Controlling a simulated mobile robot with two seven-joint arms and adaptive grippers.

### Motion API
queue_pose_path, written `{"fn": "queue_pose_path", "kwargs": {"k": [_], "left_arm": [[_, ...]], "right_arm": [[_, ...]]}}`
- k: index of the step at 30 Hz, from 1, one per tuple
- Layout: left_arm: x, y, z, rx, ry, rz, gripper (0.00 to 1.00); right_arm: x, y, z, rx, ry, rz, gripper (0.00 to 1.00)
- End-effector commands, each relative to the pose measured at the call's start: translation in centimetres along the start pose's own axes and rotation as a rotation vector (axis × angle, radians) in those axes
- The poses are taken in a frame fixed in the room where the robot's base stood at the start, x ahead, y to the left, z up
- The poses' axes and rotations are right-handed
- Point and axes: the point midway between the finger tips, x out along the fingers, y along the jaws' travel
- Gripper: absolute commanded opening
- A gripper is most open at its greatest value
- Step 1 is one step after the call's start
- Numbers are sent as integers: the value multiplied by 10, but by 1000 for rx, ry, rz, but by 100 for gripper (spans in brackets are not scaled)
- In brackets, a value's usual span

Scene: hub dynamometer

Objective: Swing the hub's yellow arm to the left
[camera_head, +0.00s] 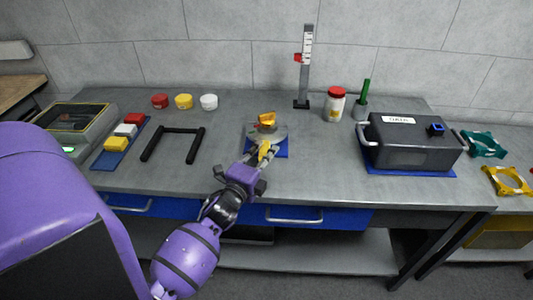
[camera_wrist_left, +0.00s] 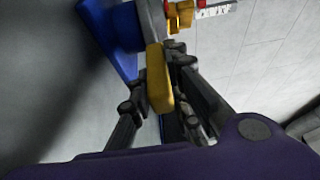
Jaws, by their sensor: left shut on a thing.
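The hub (camera_head: 278,131) is a grey round body with a yellow top piece (camera_head: 267,119), standing on a blue base (camera_head: 281,151) in the middle of the bench. Its yellow arm (camera_head: 263,150) points toward the front of the bench. My left gripper (camera_head: 262,155) is shut on the yellow arm. In the left wrist view the yellow arm (camera_wrist_left: 159,78) lies between the two fingers, and the blue base (camera_wrist_left: 108,35) is beside it. The fingers hide part of the arm in the head view. My right gripper is not in view.
A black frame (camera_head: 180,130) and colored blocks (camera_head: 125,131) lie to the left. A height gauge (camera_head: 304,70), a red-lidded jar (camera_head: 335,104) and a dark case (camera_head: 412,145) stand to the right. The bench front (camera_head: 330,190) is clear.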

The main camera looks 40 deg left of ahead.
Motion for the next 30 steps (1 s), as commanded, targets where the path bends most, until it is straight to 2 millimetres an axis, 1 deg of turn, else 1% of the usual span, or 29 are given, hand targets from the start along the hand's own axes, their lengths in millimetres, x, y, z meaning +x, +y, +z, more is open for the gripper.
{"fn": "queue_pose_path", "kwargs": {"k": [4,8,14,18,21,24,30], "left_arm": [[-3,-1,11,6,85,1,0],[-6,1,22,6,174,4,0],[-9,5,40,5,317,8,0],[-10,6,52,3,413,7,0],[-9,6,59,0,472,7,0],[-9,5,65,-1,520,6,0],[-7,2,71,-4,580,2,0]], "right_arm": [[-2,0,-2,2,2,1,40],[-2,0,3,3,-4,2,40],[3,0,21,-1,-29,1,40],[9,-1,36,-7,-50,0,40],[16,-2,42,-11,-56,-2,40],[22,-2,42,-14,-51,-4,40],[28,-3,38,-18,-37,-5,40]]}}
